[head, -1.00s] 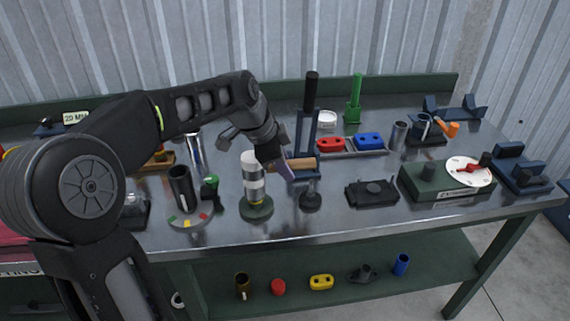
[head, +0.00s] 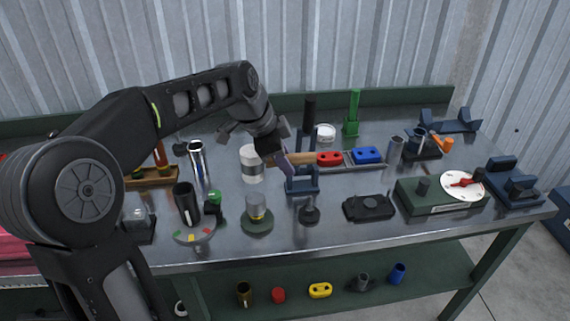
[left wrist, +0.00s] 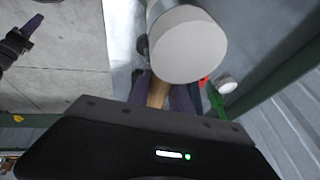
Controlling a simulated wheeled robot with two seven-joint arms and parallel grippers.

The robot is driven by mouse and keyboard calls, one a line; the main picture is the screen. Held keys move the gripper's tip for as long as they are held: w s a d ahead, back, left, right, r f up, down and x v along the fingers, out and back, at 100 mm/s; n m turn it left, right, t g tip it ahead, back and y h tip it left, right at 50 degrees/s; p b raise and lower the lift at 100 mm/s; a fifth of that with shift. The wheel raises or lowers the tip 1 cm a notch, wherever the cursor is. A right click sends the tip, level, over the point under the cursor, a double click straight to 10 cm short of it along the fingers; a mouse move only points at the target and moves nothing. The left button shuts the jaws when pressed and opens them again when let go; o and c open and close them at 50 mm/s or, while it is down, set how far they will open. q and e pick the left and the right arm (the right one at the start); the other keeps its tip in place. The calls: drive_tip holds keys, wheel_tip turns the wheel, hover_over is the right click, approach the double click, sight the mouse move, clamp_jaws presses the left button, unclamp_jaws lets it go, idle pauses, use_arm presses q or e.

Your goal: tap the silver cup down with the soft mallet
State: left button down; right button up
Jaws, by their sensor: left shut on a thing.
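My left gripper (head: 280,158) is shut on the wooden handle (head: 298,157) of the soft mallet. The mallet's pale, grey-banded head (head: 251,164) points left and hangs above and behind the silver cup (head: 257,203), with a visible gap between them. The cup stands on a round green base (head: 257,222), with a yellow band low on it. In the left wrist view, the mallet's white face (left wrist: 188,45) fills the top middle and the handle runs between my fingers (left wrist: 160,92). My right gripper (left wrist: 25,35) shows only partly at that view's left edge; its opening is unclear.
A dark cup on a coloured dial (head: 187,205) stands left of the green base, and a black knob (head: 309,213) right of it. A blue stand (head: 302,182) is just behind the knob. Red and blue blocks (head: 368,155) sit farther back right. The front edge has bare metal.

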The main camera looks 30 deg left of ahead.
use_arm(q)
drive_tip(key=shift+r, duration=0.2)
idle(0.3)
wheel_tip(320, 180, down, 8)
drive_tip(key=b, duration=0.7)
drive_tip(key=shift+f, duration=0.1)
wheel_tip(320, 180, up, 8)
drive_tip(key=p, duration=0.5)
drive_tip(key=shift+f, duration=0.15)
